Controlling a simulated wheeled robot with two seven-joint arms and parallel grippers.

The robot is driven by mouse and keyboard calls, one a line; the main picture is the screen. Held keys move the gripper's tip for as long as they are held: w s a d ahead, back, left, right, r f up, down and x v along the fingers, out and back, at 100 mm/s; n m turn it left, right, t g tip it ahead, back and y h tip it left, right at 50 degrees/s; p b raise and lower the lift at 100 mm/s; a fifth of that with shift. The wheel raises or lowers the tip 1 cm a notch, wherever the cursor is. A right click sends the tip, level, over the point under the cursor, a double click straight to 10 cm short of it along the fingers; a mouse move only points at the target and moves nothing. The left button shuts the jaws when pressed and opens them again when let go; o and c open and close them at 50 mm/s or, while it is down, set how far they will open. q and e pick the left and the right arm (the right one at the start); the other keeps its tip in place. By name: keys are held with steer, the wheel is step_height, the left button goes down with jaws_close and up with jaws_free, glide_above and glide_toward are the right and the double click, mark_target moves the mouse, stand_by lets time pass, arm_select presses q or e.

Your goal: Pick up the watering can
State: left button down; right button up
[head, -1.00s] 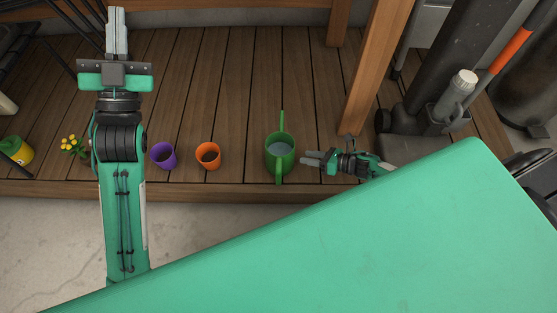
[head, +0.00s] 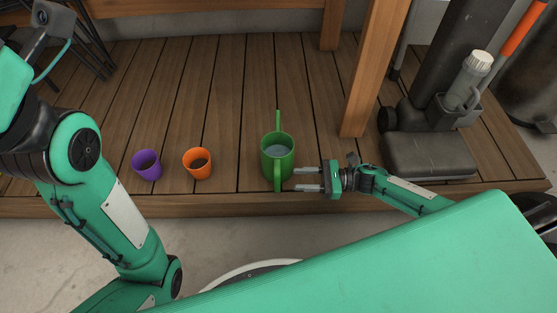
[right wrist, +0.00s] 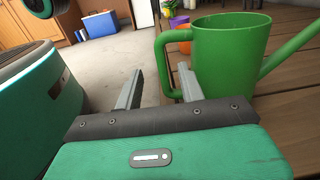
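The green watering can (head: 277,160) stands upright on the wooden deck, with water inside. Its long spout points to the back and its handle (head: 277,178) faces the front edge. My right gripper (head: 297,180) is open and empty just right of the handle, fingers pointing left at it. In the right wrist view the can (right wrist: 228,60) stands ahead and right, and its handle (right wrist: 164,62) shows beyond and between the two spread fingers (right wrist: 160,84), apart from them. My left arm is at the left of the head view; its fingers are out of the picture.
An orange cup (head: 197,164) and a purple cup (head: 147,166) stand left of the can on the deck (head: 225,90). A wooden post (head: 372,70) rises behind my right gripper. A dark upright machine with a flat base (head: 428,155) stands at right. The deck behind the cups is clear.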

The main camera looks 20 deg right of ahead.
steer(key=b+x, duration=0.2)
steer(key=x, duration=0.7)
steer(key=shift+a+b, duration=0.3)
steer(key=shift+b, duration=0.1)
steer(key=shift+w, duration=0.1)
jaws_close()
stand_by(0.4)
stand_by(0.5)
